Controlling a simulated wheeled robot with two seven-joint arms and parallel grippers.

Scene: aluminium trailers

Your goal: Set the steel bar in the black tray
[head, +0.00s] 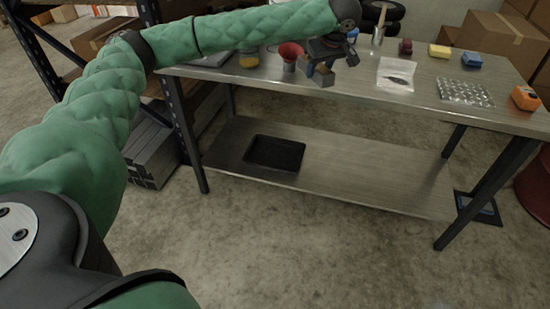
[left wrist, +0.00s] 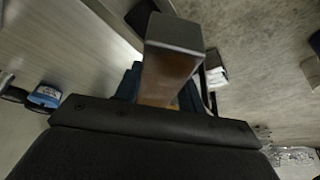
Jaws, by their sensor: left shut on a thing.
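The steel bar (head: 323,77) is a short grey block held in my left gripper (head: 321,68), above the front part of the metal table's top. In the left wrist view the bar (left wrist: 174,38) stands out from between the blue-padded fingers, its grey end towards the camera and its side looking brownish. The fingers are shut on it. The black tray (head: 275,153) is a shallow, empty-looking rectangle on the lower shelf, below and to the left of the gripper. My right gripper is not in view.
The metal table (head: 350,100) stands over its lower shelf (head: 370,178), bare right of the tray. A red funnel (head: 289,51) is just left of my gripper. A clear bag (head: 397,76), bubble wrap (head: 464,92) and an orange object (head: 525,98) lie to the right.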

